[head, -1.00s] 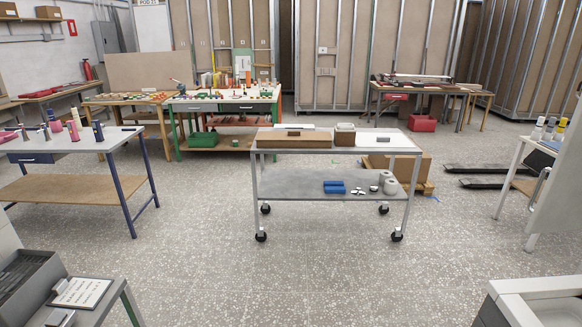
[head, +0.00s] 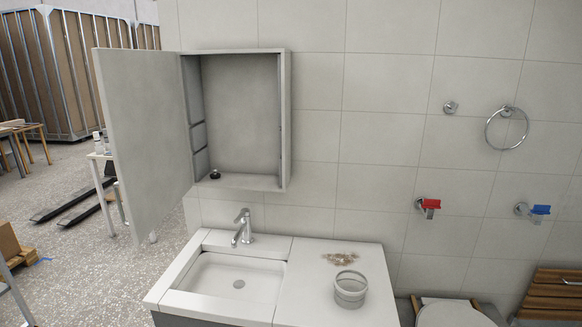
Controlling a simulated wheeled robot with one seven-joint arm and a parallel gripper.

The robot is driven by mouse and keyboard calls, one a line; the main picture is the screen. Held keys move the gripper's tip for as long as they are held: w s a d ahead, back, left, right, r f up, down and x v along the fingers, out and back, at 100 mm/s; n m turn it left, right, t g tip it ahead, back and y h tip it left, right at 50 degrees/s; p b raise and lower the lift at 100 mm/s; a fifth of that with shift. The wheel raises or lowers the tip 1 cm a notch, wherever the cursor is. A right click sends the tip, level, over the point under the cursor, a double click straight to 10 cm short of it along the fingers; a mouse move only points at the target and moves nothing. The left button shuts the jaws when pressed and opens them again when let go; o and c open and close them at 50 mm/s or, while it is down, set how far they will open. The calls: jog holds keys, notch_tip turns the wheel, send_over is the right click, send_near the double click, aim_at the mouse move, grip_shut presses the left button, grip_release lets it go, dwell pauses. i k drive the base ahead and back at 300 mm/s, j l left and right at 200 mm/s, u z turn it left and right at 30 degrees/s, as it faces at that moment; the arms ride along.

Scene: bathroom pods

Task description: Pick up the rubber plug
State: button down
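A small dark round object, which looks like the rubber plug (head: 215,175), sits on the bottom board of the open wall cabinet (head: 243,120), near its left side. The cabinet door (head: 145,140) stands swung open to the left. Below the cabinet is a white sink basin (head: 225,278) with a chrome faucet (head: 242,228). A grey drain shows in the basin floor. My gripper is not in view.
Red (head: 428,206) and blue (head: 535,211) valve handles and a towel ring (head: 507,128) are on the wall. A toilet (head: 455,312) is at lower right.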

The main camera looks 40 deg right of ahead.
aim_at(216, 176)
jog(key=z, duration=0.75)
